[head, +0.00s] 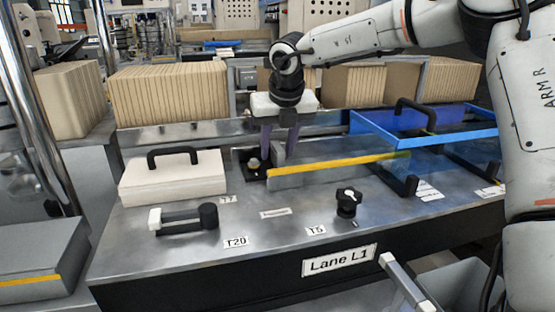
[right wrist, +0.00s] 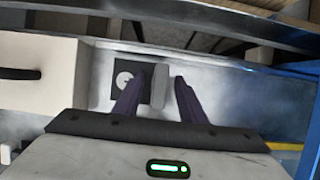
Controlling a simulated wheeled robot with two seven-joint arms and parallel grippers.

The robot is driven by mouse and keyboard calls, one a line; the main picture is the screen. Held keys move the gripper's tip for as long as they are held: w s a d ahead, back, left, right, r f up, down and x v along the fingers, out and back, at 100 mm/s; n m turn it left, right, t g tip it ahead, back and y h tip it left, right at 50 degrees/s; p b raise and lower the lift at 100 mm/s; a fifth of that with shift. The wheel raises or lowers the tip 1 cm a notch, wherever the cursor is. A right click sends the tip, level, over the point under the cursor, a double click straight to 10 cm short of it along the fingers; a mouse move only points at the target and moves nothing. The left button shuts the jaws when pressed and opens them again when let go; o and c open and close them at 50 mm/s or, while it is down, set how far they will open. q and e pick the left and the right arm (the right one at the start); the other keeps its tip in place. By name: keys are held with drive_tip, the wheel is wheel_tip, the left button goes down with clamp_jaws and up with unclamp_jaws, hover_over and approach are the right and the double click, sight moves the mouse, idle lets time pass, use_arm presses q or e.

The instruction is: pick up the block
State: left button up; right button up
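My right gripper (head: 279,150) hangs from above, fingers down, at the back of the metal bench top. Its two dark purple fingers (right wrist: 160,82) are apart in the right wrist view. A small grey upright block (right wrist: 160,90) stands between them, with a narrow gap seemingly on each side. Beside it, just left, is a black square plate (right wrist: 127,80) with a round pale knob; this also shows in the head view as a dark fixture with a knob (head: 253,163). The block's lower part is hard to make out. My left gripper is out of view.
A cream box with a black handle (head: 172,180) stands to the left. A yellow-topped rail (head: 340,164) and a blue-framed clear guard (head: 430,135) lie to the right. Stacks of brown sheets (head: 170,95) line the back. A black knob (head: 348,203) stands in front.

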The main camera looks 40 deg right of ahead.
clamp_jaws()
drive_tip(key=shift+r, duration=0.15)
